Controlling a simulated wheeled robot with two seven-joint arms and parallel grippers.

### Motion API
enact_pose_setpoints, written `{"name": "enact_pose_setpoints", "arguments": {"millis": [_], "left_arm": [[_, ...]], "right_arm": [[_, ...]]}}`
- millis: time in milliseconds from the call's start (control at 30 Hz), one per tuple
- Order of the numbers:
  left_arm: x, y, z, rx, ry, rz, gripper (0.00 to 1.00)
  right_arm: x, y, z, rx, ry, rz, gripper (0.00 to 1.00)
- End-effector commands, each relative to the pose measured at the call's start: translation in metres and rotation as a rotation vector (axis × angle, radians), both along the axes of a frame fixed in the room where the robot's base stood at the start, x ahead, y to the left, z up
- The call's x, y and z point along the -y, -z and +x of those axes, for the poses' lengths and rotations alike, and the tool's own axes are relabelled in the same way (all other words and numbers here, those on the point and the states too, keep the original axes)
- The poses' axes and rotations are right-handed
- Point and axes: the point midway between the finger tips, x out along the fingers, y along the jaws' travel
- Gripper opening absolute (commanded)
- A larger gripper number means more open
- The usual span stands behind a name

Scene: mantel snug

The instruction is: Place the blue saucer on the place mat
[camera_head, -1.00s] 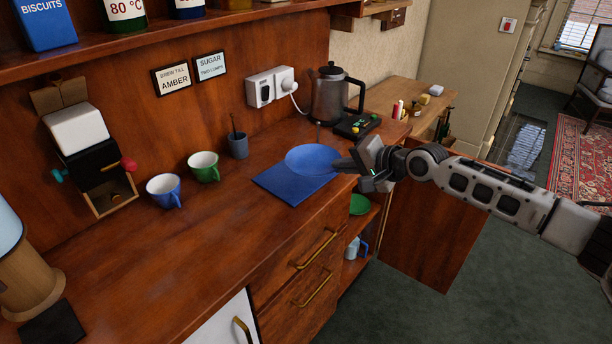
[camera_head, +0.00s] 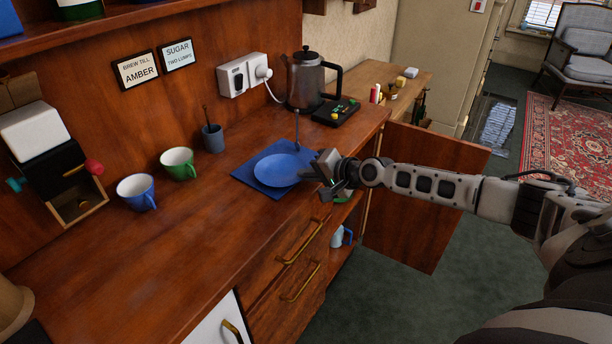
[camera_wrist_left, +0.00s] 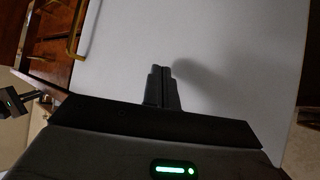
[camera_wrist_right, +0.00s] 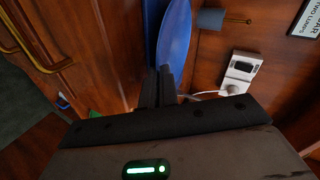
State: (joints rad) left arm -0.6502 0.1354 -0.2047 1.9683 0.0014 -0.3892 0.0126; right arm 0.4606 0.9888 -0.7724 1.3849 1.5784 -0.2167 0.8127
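The blue saucer (camera_head: 283,169) is over the blue place mat (camera_head: 243,175) on the wooden counter, roughly level and inside most of its outline. The saucer also shows in the right wrist view (camera_wrist_right: 175,35), with the mat (camera_wrist_right: 152,25) beside it; I cannot tell if they touch. My right gripper (camera_head: 326,178) is at the saucer's right edge. In the right wrist view its fingers (camera_wrist_right: 160,82) are closed on the rim. My left gripper (camera_wrist_left: 162,85) is shut and empty in front of a white panel; it is outside the head view.
A blue cup (camera_head: 136,191), a green cup (camera_head: 179,163) and a grey-blue pot (camera_head: 213,138) stand left of the mat. A kettle (camera_head: 305,80) is behind it, with a thin upright rod (camera_head: 297,128) nearer. An open cabinet door (camera_head: 415,200) is below my right arm.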

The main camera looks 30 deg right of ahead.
Motion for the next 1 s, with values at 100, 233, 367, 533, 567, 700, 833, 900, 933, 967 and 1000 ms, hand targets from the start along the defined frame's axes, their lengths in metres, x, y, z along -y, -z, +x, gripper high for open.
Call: {"name": "enact_pose_setpoints", "arguments": {"millis": [100,233,367,533,567,700,833,900,933,967,1000], "left_arm": [[0.001,-0.002,0.001,0.007,0.001,-0.002,0.0],[0.0,-0.001,0.001,0.005,0.002,-0.002,0.0],[0.0,0.0,0.0,0.003,0.002,-0.001,0.0],[0.0,-0.002,0.0,0.001,0.002,-0.001,0.0],[0.0,-0.003,-0.001,0.0,0.001,0.0,0.0],[-0.001,-0.003,-0.002,-0.004,0.001,0.003,0.0],[-0.003,-0.001,-0.004,-0.013,-0.001,0.007,0.0],[-0.003,0.0,-0.004,-0.016,-0.002,0.009,0.0],[-0.004,0.002,-0.005,-0.017,-0.002,0.01,0.0],[-0.004,0.004,-0.004,-0.016,-0.002,0.01,0.0],[-0.004,0.006,-0.004,-0.015,-0.002,0.01,0.0]], "right_arm": [[0.0,0.0,0.0,0.002,0.0,0.001,0.0],[0.0,0.002,0.0,0.0,0.0,-0.001,0.11],[0.0,0.002,0.0,0.0,0.0,0.0,0.11],[0.0,-0.001,0.0,0.0,0.0,-0.001,0.11],[0.0,-0.003,0.0,0.001,-0.001,0.0,0.11],[0.007,-0.009,-0.014,-0.001,0.0,-0.004,0.11],[0.015,-0.021,-0.038,-0.003,0.0,-0.006,0.11],[0.02,-0.028,-0.051,-0.004,-0.002,-0.007,0.11],[0.021,-0.031,-0.056,-0.004,-0.003,-0.007,0.11],[0.023,-0.031,-0.06,-0.003,-0.002,-0.006,0.11],[0.026,-0.035,-0.066,-0.002,-0.002,-0.006,0.11]]}}
